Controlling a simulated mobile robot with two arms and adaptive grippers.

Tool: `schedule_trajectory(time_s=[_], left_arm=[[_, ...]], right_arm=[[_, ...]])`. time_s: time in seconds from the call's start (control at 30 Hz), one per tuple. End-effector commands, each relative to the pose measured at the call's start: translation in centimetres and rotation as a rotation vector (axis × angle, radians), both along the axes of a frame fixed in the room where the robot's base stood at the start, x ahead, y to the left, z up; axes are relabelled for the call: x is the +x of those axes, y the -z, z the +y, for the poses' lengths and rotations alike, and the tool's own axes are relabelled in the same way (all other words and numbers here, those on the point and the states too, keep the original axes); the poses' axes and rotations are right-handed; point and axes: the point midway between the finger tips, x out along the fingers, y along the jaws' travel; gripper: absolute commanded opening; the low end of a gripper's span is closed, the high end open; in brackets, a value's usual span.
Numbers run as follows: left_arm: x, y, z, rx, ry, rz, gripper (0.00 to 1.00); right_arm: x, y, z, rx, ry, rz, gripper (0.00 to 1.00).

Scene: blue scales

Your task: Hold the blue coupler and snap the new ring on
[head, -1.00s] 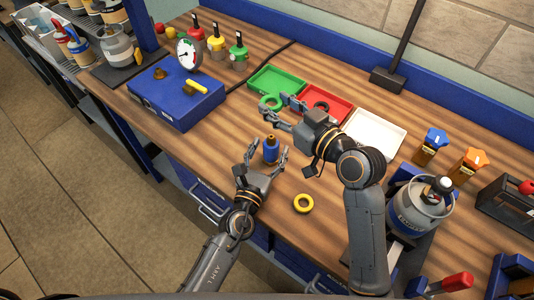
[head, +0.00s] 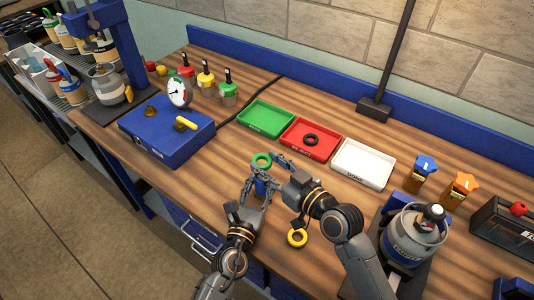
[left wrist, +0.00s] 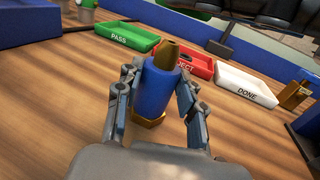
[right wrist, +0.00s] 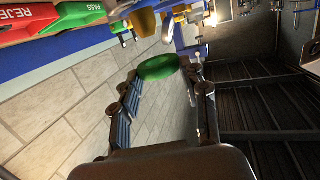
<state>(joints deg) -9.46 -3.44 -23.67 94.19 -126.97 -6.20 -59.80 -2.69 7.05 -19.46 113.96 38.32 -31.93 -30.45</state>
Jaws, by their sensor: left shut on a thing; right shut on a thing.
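The blue coupler (left wrist: 152,90) has a brass top and a brass foot and looks upright. My left gripper (head: 258,190) is shut around its sides, and the fingers partly hide it in the head view. The green ring (head: 262,160) is held at the fingertips of my right gripper (head: 275,164), which is shut on it. In the head view the ring appears just above the coupler's top; the exact gap is hard to tell. The ring also shows between the fingertips in the right wrist view (right wrist: 158,68).
A yellow ring (head: 297,238) lies near the front edge. Green (head: 283,125), red (head: 325,148) and white (head: 363,172) trays stand behind; a black ring (head: 311,140) lies in the red one. A blue case (head: 160,145) stands left, a grey canister (head: 410,240) right.

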Motion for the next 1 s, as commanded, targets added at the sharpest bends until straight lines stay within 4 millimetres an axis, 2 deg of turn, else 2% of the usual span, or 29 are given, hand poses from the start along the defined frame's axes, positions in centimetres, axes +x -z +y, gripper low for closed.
schedule_trajectory(time_s=[0.47, 1.0], left_arm=[[0.0, 0.0, 0.0, 0.0, 0.001, 0.0, 0.0], [0.0, 0.0, 0.0, 0.0, 0.001, 0.0, 0.0]], right_arm=[[-0.1, 0.5, -0.1, 0.0, 0.003, -0.001, 0.31], [0.0, 3.0, -0.1, 0.0, 0.002, 0.0, 0.31]])
